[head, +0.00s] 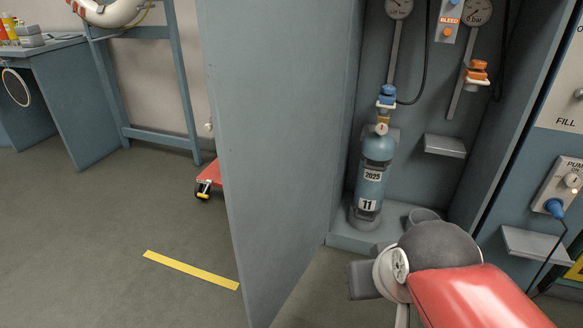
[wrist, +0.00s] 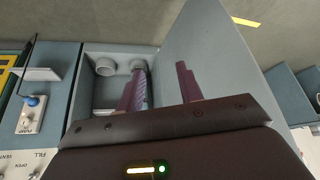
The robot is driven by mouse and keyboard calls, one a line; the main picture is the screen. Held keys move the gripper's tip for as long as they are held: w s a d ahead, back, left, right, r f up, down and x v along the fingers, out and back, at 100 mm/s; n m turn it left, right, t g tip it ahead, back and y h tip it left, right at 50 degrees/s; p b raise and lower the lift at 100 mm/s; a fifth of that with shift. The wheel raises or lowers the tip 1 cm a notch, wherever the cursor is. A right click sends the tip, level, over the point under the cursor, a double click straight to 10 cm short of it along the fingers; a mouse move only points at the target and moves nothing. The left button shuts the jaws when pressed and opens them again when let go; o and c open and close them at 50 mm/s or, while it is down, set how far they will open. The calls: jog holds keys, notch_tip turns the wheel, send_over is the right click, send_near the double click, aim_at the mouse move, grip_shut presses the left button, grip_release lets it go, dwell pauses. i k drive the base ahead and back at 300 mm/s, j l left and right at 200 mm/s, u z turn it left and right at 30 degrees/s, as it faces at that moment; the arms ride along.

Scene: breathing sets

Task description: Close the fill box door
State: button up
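The fill box door (head: 275,130) is a tall grey-blue panel standing wide open on the left of the fill box (head: 415,170). In the wrist view, which is turned around, the door (wrist: 215,65) slants up from the box opening. A blue cylinder (head: 371,175) marked 2025 and 11 stands upright inside the box. My gripper (wrist: 160,88) is open, with its two dark reddish fingers apart and nothing seen between them. One finger overlaps the cylinder in the picture and the other overlaps the door. I cannot tell whether either touches. My red arm crosses the lower right of the head view.
Inside the box are an empty cup-like holder (head: 423,216), a small shelf (head: 445,146), gauges and hoses. A pump panel (head: 562,188) with a blue plug is at right. Left of the door, the floor is open around a yellow strip (head: 190,270); a red wheeled trolley (head: 210,174) is partly hidden.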

aim_at(274, 69)
jog(key=j+z, duration=0.35)
jog(key=j, duration=0.25)
jog(key=j+z, duration=0.35)
jog(key=j, duration=0.3)
jog(key=k+j+z, duration=0.15)
jog(key=j+z, duration=0.2)
jog(key=j, duration=0.2)
jog(key=j+z, duration=0.15)
jog(key=j, duration=0.35)
jog(key=k+j+z, duration=0.15)
jog(key=j, duration=0.4)
jog(key=k, duration=0.4)
